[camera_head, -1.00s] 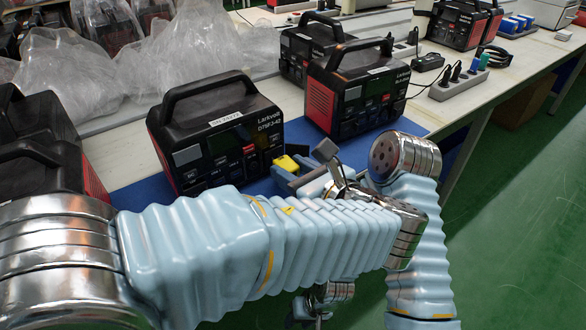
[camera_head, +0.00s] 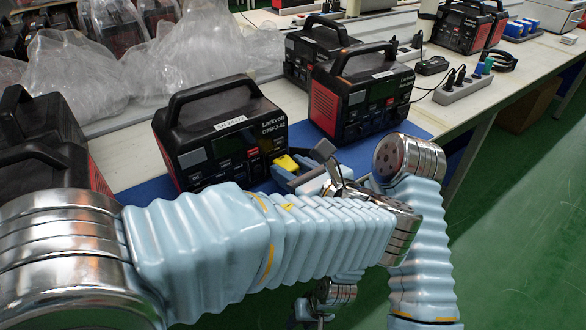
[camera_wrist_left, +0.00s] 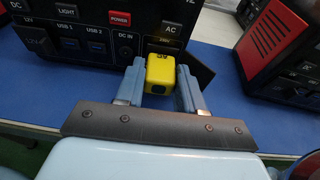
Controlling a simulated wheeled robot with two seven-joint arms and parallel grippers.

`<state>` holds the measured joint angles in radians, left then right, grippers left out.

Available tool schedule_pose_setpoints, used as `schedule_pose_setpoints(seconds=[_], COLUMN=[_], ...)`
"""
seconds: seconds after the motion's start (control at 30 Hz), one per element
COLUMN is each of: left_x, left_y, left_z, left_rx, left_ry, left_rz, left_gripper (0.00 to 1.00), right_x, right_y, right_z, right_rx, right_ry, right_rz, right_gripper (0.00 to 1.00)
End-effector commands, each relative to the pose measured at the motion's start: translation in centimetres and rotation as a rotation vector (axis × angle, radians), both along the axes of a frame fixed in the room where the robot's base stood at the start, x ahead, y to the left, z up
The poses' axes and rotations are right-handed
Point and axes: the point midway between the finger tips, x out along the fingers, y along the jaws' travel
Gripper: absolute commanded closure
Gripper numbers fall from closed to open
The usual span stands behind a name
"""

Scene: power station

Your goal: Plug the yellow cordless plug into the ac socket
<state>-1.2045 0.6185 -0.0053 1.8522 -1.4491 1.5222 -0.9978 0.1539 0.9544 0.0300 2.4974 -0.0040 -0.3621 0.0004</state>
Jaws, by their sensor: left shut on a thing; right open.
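The yellow plug (camera_head: 287,163) is held between the two fingers of my left gripper (camera_head: 284,171); in the left wrist view the plug (camera_wrist_left: 161,70) sits between the fingertips of my left gripper (camera_wrist_left: 160,88). The plug is close to the front panel of a black power station (camera_head: 222,133), below and beside its AC label (camera_wrist_left: 170,30). The AC socket opening is largely hidden behind the plug, and I cannot tell whether they touch. My right gripper (camera_head: 316,306) hangs low, below the left forearm, partly hidden by it.
Another power station (camera_head: 358,92) stands to the right on the blue mat (camera_wrist_left: 222,108). More stations and plastic bags (camera_head: 75,75) fill the back and left. A power strip (camera_head: 463,88) lies on the table at right. Green floor is clear at far right.

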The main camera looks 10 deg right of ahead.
Motion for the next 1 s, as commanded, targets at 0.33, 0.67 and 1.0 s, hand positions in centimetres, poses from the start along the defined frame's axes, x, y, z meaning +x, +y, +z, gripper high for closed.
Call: schedule_pose_setpoints(seconds=[0.33,0.67,1.0], left_x=[0.4,0.4,-1.7], left_y=[0.1,0.1,-0.8], left_z=[0.0,0.0,0.5], left_rx=[0.000,0.000,-0.001], left_ry=[0.000,0.000,-0.002], left_rz=[0.000,-0.001,-0.004], left_gripper=[0.94,0.33,0.33], right_x=[0.0,0.0,0.0], right_y=[0.0,0.0,0.1], right_z=[0.2,0.2,0.0], right_rx=[0.000,0.000,0.002], right_ry=[0.000,0.000,0.000], right_rz=[0.000,0.000,0.004], right_gripper=[0.57,0.57,0.57])
